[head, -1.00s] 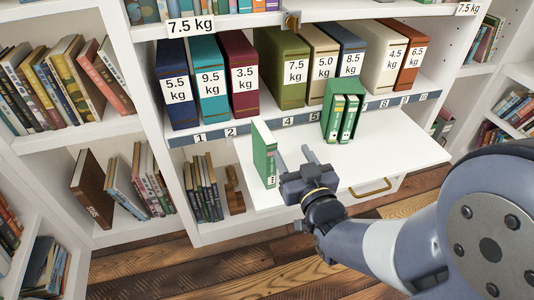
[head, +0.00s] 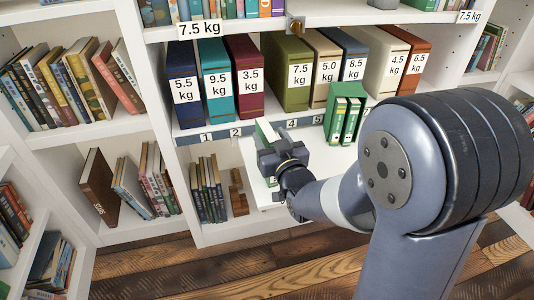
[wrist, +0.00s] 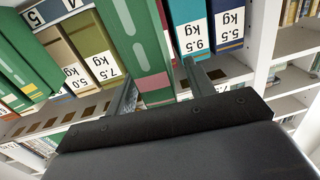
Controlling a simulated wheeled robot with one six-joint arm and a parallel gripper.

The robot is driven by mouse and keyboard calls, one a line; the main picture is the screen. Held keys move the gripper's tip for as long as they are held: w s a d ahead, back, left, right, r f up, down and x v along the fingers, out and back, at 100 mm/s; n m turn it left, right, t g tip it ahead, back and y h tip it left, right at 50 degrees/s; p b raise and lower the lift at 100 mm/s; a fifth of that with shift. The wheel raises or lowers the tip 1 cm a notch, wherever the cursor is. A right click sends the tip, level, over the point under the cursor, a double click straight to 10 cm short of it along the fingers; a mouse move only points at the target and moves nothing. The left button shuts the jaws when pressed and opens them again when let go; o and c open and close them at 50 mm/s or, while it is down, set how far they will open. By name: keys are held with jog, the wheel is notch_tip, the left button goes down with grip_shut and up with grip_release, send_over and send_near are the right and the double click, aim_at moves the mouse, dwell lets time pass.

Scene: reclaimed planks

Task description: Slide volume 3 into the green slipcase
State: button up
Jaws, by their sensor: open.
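The upright green book (head: 264,131) stands on the white pull-out board, partly hidden behind my gripper (head: 268,146). In the wrist view the green book (wrist: 136,42) rises between and beyond the two fingers of my gripper (wrist: 160,88). The fingers are apart, one on each side of the book's near end; I cannot tell whether either touches it. The green slipcase (head: 340,93) stands upright on the board to the right, with green volumes with white labels inside. It also shows at the left of the wrist view (wrist: 18,48).
Heavy labelled volumes, such as the red 3.5 kg one (head: 243,75) and the olive 7.5 kg one (head: 288,72), line the shelf behind. A numbered strip (head: 222,133) runs along that shelf's edge. My arm hides the board's right part. Side shelves hold more books.

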jog(key=shift+w+a, duration=0.1)
jog(key=shift+w, duration=0.15)
jog(key=shift+c, duration=0.4)
grip_shut()
